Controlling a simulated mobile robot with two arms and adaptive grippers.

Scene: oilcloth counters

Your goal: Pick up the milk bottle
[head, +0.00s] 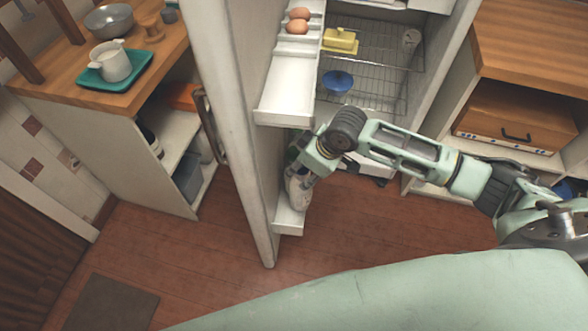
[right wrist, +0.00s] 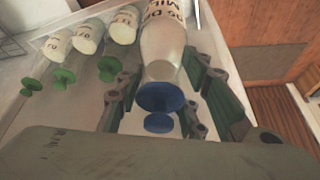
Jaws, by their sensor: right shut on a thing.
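The milk bottle (right wrist: 165,48) is pale with dark lettering and a blue cap (right wrist: 160,97). In the right wrist view it sits between the fingers of my right gripper (right wrist: 163,78), which is shut on it. In the head view my right gripper (head: 298,184) is down at the lower shelf of the open fridge door; the arm and wrist hide most of the bottle there. I cannot tell whether the bottle still touches the shelf. My left gripper is not in view.
Bottles with green caps (right wrist: 85,38) stand left of the milk bottle. The fridge door (head: 232,120) is open; its upper shelf (head: 285,100) holds eggs (head: 298,20). A yellow butter dish (head: 340,40) and blue bowl (head: 338,81) are inside the fridge.

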